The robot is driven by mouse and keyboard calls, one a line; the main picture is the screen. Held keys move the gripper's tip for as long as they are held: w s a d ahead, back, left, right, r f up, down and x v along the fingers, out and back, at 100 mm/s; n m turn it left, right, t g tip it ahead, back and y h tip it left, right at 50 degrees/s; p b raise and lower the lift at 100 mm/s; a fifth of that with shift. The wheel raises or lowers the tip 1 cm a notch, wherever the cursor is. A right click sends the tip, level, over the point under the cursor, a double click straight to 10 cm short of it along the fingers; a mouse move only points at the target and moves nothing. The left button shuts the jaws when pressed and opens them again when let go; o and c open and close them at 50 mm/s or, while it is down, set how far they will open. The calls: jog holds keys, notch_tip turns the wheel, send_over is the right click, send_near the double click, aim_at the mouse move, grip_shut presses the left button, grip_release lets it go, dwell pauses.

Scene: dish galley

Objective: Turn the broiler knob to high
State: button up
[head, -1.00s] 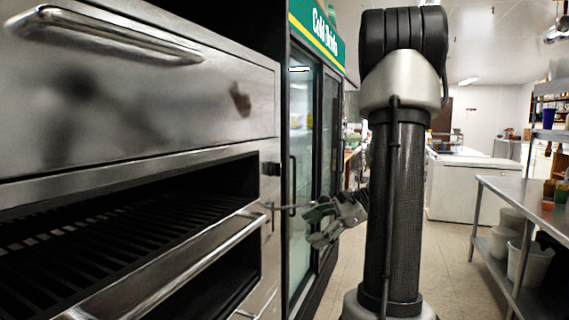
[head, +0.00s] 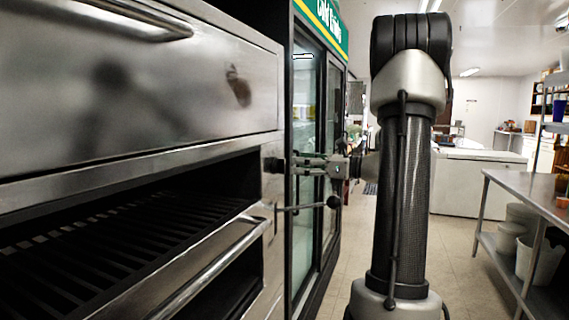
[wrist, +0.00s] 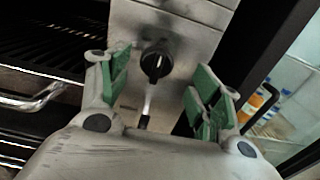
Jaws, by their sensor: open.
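The black broiler knob (head: 271,165) sits on the steel front panel at the right edge of the broiler. In the wrist view the knob (wrist: 156,64) shows between the two green-padded fingers, with its light pointer mark roughly upright in the picture. My gripper (head: 292,162) is open, with its fingertips close in front of the knob. In the wrist view my gripper (wrist: 160,72) has one finger on each side of the knob, with gaps showing. I cannot tell whether the tips reach around it.
The broiler's lower bar handle (head: 215,265) and dark grate (head: 110,230) are to the left. A glass-door drinks fridge (head: 305,130) stands behind. A steel table (head: 530,195) is at right.

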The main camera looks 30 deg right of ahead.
aim_at(284, 162)
jog(key=x, duration=0.6)
jog(key=c, duration=1)
